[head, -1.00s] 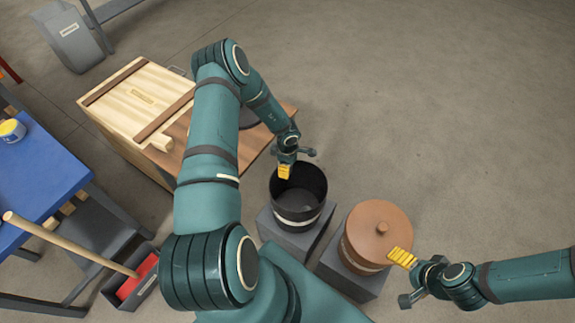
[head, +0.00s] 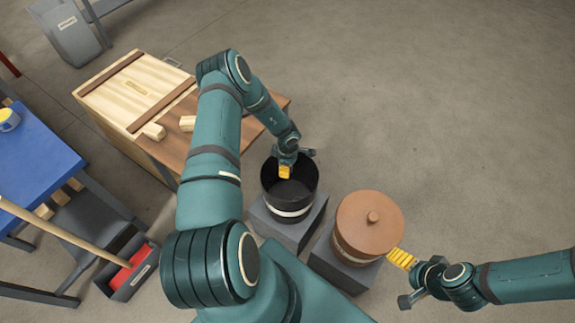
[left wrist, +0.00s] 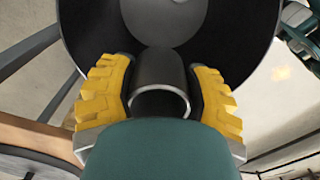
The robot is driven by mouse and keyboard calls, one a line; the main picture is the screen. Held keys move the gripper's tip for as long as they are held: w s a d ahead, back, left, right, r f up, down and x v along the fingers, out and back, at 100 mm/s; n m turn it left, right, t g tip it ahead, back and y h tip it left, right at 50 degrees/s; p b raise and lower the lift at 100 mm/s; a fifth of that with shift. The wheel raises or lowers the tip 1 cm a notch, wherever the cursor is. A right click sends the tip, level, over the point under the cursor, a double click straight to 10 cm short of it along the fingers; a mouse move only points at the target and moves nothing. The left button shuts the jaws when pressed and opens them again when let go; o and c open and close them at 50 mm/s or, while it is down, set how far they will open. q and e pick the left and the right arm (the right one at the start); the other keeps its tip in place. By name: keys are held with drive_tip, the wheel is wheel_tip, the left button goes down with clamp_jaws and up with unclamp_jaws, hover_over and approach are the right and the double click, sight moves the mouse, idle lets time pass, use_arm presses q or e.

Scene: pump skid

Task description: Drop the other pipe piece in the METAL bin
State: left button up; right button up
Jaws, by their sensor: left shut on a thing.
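In the left wrist view, a dark pipe piece (left wrist: 159,72) sits between the two yellow-padded fingers of my left gripper (left wrist: 160,90), which is shut on it. The black round bin (left wrist: 232,28) lies below the pipe piece. In the head view my left gripper (head: 285,172) is over the mouth of the black bin (head: 272,196), which has a pale label band and stands on a grey block. The pipe piece cannot be made out there. My right gripper (head: 401,259) is beside the brown lidded bin (head: 347,240); its finger opening cannot be told.
A wooden crate (head: 108,90) and a brown table top (head: 178,150) stand left of the black bin. A blue bench (head: 35,160) and a grey tray with a red item (head: 130,268) are further left. A grey bin (head: 72,38) stands far back. Floor at right is clear.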

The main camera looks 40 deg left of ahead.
use_arm(q)
drive_tip(key=shift+f+b, duration=0.7)
drive_tip(key=shift+f, duration=0.65)
drive_tip(key=shift+r, duration=0.1)
drive_tip(key=o, duration=1.3)
drive_tip(key=shift+o, duration=0.2)
wheel_tip(320, 180, up, 12)
drive_tip(key=shift+d, duration=0.1)
